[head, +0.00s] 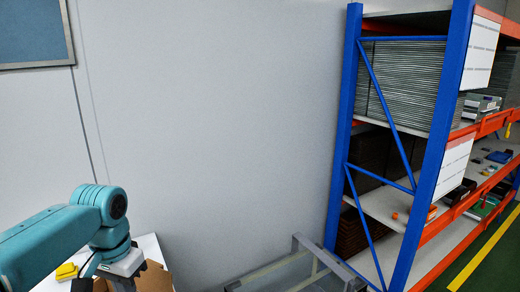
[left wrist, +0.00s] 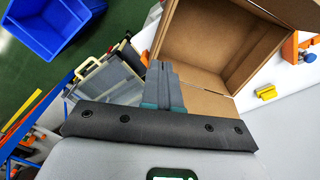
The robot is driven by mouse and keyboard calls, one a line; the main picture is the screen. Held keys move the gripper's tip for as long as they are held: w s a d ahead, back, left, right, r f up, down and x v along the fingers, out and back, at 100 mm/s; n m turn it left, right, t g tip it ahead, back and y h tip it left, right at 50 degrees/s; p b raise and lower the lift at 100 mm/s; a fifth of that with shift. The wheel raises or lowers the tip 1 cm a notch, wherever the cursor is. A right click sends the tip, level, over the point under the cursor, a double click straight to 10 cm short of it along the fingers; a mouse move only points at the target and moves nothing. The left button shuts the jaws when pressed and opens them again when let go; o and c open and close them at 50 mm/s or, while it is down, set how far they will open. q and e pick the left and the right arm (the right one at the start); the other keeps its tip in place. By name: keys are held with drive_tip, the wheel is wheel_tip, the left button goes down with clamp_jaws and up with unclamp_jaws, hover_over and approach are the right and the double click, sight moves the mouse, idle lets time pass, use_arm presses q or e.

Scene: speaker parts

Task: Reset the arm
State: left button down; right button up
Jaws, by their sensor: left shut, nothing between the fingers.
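My left arm (head: 60,235) is teal and reaches in from the lower left of the head view, with its elbow raised and its wrist bent down over a white table (head: 150,247). My left gripper (left wrist: 163,88) shows in the left wrist view, its grey fingers shut together with nothing between them. The fingers point toward an open cardboard box (left wrist: 205,42) and overlap its edge in the picture; I cannot tell the gap. In the head view the gripper itself is hidden or out of frame. My right arm is in neither view.
A yellow part (head: 66,271) lies on the table left of the box; it also shows in the left wrist view (left wrist: 266,92), near an orange clamp-like part (left wrist: 292,47). A blue bin (left wrist: 45,28) is at upper left. A blue-and-orange shelf rack (head: 440,110) stands at right.

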use_arm(q)
drive_tip(key=s+d+f+h, duration=0.1)
drive_tip(key=d+f, duration=0.2)
drive_tip(key=f, duration=0.6)
drive_tip(key=s+d+f+n+h, duration=0.15)
drive_tip(key=d+f, duration=0.25)
drive_tip(key=f, duration=0.6)
drive_tip(key=s+d+f+m+h, duration=0.1)
drive_tip(key=s+d+f, duration=0.15)
drive_tip(key=f, duration=0.65)
drive_tip(key=s+d+f+n, duration=0.2)
drive_tip(key=s+f, duration=0.3)
drive_tip(key=s, duration=0.3)
drive_tip(key=s+d+f+n, duration=0.2)
drive_tip(key=s+d+f, duration=0.1)
drive_tip(key=s+f, duration=0.2)
drive_tip(key=s, duration=0.2)
drive_tip(key=shift+s+f, duration=0.3)
drive_tip(key=shift+s, duration=0.05)
drive_tip(key=shift+d+h, duration=0.15)
drive_tip(key=shift+h, duration=0.1)
